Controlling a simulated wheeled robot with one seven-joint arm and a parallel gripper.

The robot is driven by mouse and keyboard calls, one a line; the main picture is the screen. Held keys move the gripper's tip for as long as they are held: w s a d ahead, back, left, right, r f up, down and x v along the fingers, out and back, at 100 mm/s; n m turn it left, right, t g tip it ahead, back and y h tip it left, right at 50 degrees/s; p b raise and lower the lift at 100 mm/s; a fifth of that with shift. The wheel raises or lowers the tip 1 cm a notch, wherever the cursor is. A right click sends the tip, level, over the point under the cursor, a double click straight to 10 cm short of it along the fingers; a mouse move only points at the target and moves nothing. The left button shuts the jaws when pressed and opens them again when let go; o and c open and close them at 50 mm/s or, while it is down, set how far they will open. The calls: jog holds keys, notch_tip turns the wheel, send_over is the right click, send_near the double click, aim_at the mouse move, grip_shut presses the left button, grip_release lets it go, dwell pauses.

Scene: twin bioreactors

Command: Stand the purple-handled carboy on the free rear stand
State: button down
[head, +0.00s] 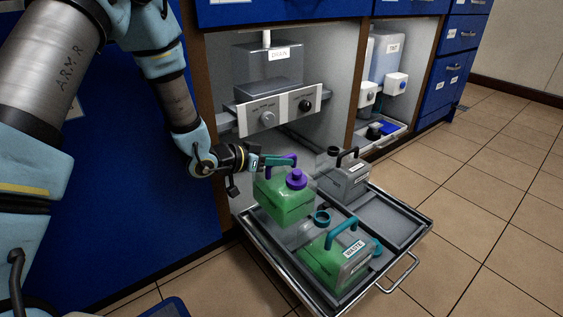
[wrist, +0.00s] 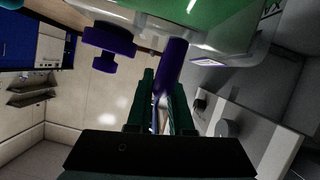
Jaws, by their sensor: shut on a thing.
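The purple-handled carboy (head: 284,205) is a clear jug with green liquid and a purple cap (head: 297,179). My gripper (head: 283,161) is shut on its purple handle, which shows between the fingers in the wrist view (wrist: 171,68). The carboy hangs roughly upright over the rear left of a pulled-out tray (head: 395,216); its base's clearance is unclear. A teal-handled carboy (head: 330,262) labelled WASTE, with green liquid, stands at the tray's front. A black-handled grey carboy (head: 345,182) stands at the rear right. The rear left stand is hidden behind the held carboy.
Behind the tray is an open cabinet with a DRAIN vessel (head: 268,68) and a panel with knobs (head: 281,108). A second open bay (head: 390,65) is to the right. The tray's right part is bare. Tiled floor (head: 480,210) is clear on the right.

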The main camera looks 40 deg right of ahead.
aim_at(281, 176)
jog(key=shift+f+b, duration=1.3)
jog(key=shift+f, duration=1.3)
jog(key=c, duration=1.1)
grip_release()
jog(key=shift+f, duration=0.25)
jog(key=o, duration=0.3)
jog(key=shift+r, duration=0.1)
jog(key=shift+r, duration=0.15)
